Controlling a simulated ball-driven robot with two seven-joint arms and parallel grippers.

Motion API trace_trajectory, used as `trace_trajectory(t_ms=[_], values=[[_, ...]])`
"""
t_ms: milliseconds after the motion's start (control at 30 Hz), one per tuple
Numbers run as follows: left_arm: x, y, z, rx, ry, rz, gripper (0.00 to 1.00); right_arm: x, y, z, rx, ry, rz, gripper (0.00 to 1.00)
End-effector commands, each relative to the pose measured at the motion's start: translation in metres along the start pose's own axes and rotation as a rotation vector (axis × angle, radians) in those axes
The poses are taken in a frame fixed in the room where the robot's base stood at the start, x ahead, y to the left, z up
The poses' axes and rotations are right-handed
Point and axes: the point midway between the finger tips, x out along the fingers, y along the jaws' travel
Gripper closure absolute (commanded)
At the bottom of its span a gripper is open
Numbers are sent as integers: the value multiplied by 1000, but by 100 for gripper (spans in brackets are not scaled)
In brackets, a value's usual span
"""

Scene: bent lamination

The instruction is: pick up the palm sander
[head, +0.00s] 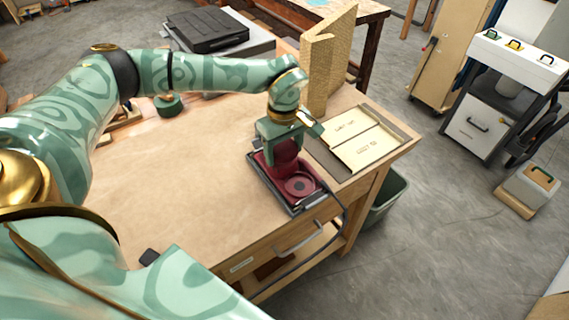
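The palm sander (286,150) appears as a dark red, upright body at the back of a black tray (309,206) with a dark red inside and a round, dark recess. The tray lies near the right front edge of the wooden workbench (180,190). My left gripper (283,142) points down from above, with its green fingers around the upper part of the red body. The fingers hide part of it, and I cannot tell whether they are closed on it or only beside it. My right gripper is not visible; only pale green arm parts show at the bottom.
Pale labelled boards (355,142) lie right of the tray, with a tall wooden panel (328,65) behind them. A black case (207,30) is at the back. A dark cord (338,232) hangs over the front edge. The bench's middle is clear.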

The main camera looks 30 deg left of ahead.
Motion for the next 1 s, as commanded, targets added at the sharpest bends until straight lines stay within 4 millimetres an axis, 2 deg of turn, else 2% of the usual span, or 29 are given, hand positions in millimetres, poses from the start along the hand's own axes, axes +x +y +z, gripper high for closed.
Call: trace_trajectory(t_ms=[33, 67, 100, 467, 733, 867, 1000], values=[[0, 0, 0, 0, 0, 0, 64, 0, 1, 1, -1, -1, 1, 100], [0, 0, 0, 0, 0, 0, 72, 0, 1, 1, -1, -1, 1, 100], [-2, 1, 0, 0, 1, 4, 73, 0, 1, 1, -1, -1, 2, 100], [-7, 1, -1, -1, 1, 5, 73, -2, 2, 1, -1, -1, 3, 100], [-36, 2, -1, -1, 2, 7, 73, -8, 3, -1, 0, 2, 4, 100], [-52, -9, 9, 2, 1, 6, 73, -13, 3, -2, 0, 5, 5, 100], [-79, -26, 23, 2, 2, 8, 73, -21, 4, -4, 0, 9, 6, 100]])
